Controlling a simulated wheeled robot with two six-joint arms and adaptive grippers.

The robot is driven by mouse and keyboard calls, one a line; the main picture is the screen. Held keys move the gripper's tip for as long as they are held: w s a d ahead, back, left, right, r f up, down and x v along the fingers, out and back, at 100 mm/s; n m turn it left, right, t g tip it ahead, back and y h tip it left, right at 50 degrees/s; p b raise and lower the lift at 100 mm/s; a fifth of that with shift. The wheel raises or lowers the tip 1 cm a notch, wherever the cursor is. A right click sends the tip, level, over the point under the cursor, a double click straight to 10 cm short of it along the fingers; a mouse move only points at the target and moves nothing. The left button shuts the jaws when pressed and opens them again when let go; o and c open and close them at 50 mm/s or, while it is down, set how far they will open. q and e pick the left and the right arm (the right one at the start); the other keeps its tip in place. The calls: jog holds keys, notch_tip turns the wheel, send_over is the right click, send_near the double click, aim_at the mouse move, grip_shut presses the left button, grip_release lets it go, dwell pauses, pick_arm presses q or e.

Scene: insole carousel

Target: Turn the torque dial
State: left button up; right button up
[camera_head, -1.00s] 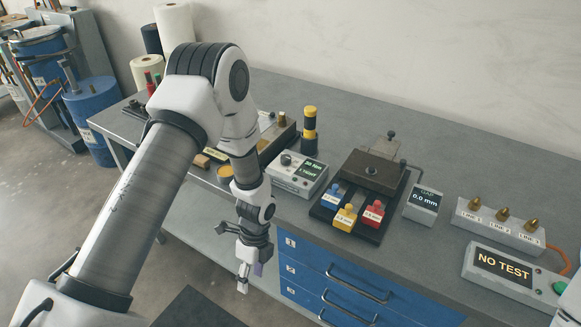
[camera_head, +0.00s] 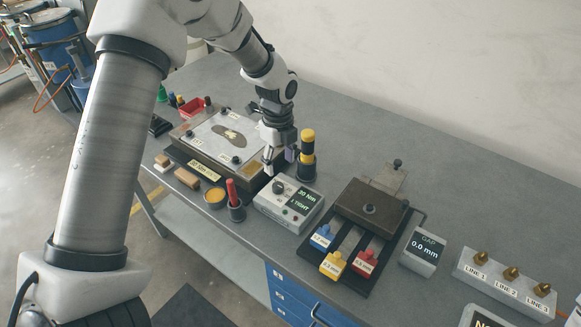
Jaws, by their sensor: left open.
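The torque box (camera_head: 288,203) is a light grey unit on the bench, with a dark display reading "20 Nm" and "1 TIGHT". Its dark round dial (camera_head: 279,187) sits on the top left of the box. My left gripper (camera_head: 280,166) points down just above and behind the dial, open, with its fingers apart and nothing seen between them. I cannot tell whether a fingertip touches the box. My right gripper is not in view.
A mould plate with an insole (camera_head: 235,135) lies left of the box. A yellow-and-black cylinder (camera_head: 307,150) stands close to the right of my gripper. A red-handled tool in a cup (camera_head: 234,203) stands at the front left. A clamp fixture (camera_head: 368,208) is at the right.

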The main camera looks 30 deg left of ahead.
aim_at(278, 184)
pick_arm(q)
jog(key=s+f, duration=0.1)
jog(key=s+f+p, duration=0.1)
jog(key=f, duration=0.1)
jog(key=shift+s+d+f, duration=0.1)
jog(key=shift+s, duration=0.1)
jog(key=f, duration=0.2)
jog(key=w+f, duration=0.1)
jog(key=shift+w+f, duration=0.15)
jog(key=shift+f, duration=0.25)
jog(key=shift+r, duration=0.1)
jog(key=shift+s+r, duration=0.1)
jog(key=shift+s, duration=0.2)
jog(key=c, duration=0.9)
grip_shut()
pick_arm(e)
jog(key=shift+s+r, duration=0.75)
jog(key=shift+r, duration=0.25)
